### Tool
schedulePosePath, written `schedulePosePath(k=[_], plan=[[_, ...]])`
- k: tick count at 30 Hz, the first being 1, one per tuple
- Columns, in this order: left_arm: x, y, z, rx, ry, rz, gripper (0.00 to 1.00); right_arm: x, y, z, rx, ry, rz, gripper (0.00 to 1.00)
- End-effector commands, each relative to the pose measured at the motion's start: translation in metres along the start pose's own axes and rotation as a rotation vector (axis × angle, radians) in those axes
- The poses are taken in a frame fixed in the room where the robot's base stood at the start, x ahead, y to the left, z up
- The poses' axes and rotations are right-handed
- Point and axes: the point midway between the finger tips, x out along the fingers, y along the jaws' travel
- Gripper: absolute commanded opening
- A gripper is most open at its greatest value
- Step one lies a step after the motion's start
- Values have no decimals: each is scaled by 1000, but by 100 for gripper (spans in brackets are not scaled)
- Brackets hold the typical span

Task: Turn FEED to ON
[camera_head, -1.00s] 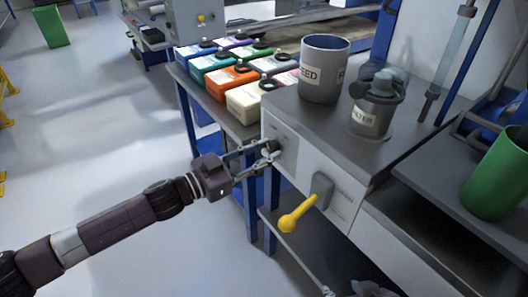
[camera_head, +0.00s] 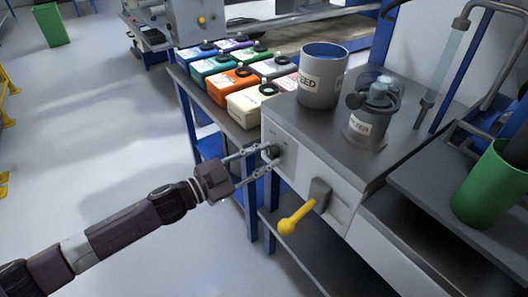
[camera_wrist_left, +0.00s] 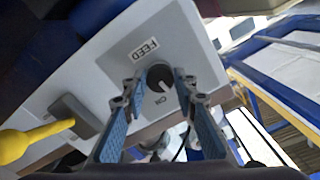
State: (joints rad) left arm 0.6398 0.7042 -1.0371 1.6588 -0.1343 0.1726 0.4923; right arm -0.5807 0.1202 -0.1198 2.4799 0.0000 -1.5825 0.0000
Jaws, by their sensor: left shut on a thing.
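The dark round FEED knob (camera_head: 270,153) sits on the pale front panel (camera_head: 312,183) of the cabinet. In the left wrist view the knob (camera_wrist_left: 160,75) lies between a FEED label (camera_wrist_left: 145,49) and the ON marking (camera_wrist_left: 161,100). A short white mark on the knob's edge faces toward the ON side. My left gripper (camera_head: 264,158) is at the knob with one finger on each side. In the wrist view its fingertips (camera_wrist_left: 160,84) close around the knob and partly hide its sides. My right gripper is not in view.
A yellow-handled lever (camera_head: 297,218) sticks out of the same panel, to the right of the knob. A FEED pot (camera_head: 318,88) and a filter unit (camera_head: 368,128) stand on top. Several coloured containers (camera_head: 232,86) fill the bench behind. The floor at left is clear.

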Motion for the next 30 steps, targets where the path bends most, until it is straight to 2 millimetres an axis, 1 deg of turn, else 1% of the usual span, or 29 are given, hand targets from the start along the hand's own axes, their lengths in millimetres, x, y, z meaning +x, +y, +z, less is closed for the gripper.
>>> schedulePosePath(k=[1, 2, 3, 6, 9, 15, 22, 30], plan=[[0, -1, -2, 42, -1, 0, 2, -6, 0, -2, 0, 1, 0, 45], [0, -1, -1, 70, -2, 1, 2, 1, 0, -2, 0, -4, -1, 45], [0, -1, -1, 107, -3, 1, 2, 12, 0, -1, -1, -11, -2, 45], [0, -1, -1, 204, -1, 0, 2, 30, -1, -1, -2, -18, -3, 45], [0, 0, -1, 295, 0, 1, 2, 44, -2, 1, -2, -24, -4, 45], [0, -1, 0, 457, -2, 1, 2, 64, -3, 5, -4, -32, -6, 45], [0, 0, 0, 591, 0, 1, 2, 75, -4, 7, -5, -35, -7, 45], [0, 0, 0, 667, 1, 2, 2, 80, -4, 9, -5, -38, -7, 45]])
